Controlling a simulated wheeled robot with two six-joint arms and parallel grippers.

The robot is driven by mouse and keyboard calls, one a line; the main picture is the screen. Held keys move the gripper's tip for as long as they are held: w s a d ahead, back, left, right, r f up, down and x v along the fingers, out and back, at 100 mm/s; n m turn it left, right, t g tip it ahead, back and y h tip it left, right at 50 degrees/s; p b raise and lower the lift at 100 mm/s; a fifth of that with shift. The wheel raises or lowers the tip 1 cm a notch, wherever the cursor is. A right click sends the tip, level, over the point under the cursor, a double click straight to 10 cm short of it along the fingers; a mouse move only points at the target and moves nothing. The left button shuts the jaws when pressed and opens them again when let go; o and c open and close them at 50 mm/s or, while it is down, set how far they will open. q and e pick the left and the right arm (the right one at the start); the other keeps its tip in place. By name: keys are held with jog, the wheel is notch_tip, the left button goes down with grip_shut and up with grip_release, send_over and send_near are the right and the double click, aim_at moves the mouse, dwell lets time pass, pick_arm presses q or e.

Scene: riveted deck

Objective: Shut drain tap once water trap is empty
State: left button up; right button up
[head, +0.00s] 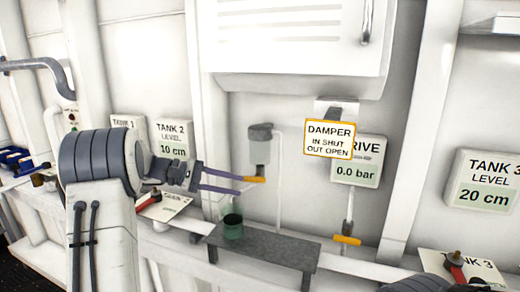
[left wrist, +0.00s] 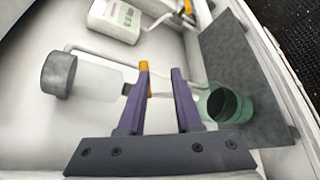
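The water trap (head: 261,148) hangs on the wall, with a grey cap and a pale bowl. In the left wrist view its bowl (left wrist: 100,82) looks clear, and I see no water in it. The drain tap's orange lever (head: 254,179) lies about level below the trap; it also shows in the left wrist view (left wrist: 145,66), beside the left fingertip. My left gripper (head: 240,185) is open, its purple fingers apart and reaching to the lever. I cannot tell whether a finger touches it. My right gripper is not in view.
A green cup (head: 233,228) stands on a grey bench (head: 262,246) below the trap. A damper sign (head: 330,139) hangs right, by a gauge reading 0.0 bar (head: 356,171). Another orange lever (head: 347,240) is below it. A white cabinet (head: 300,88) overhangs the trap.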

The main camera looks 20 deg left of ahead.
aim_at(255, 179)
pick_arm(q)
jog(key=shift+n+t, duration=0.3)
jog(key=shift+t, duration=0.2)
jog(key=w+d+p, duration=0.3)
jog(key=w+d, duration=0.1)
jog(key=shift+w+d+p, duration=0.3)
jog(key=shift+w, duration=0.05)
jog(key=shift+w+d+f, duration=0.15)
jog(key=shift+w+d, duration=0.15)
jog(key=shift+d, duration=0.3)
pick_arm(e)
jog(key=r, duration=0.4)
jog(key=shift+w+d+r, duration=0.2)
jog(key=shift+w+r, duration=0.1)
pick_arm(q)
grip_shut()
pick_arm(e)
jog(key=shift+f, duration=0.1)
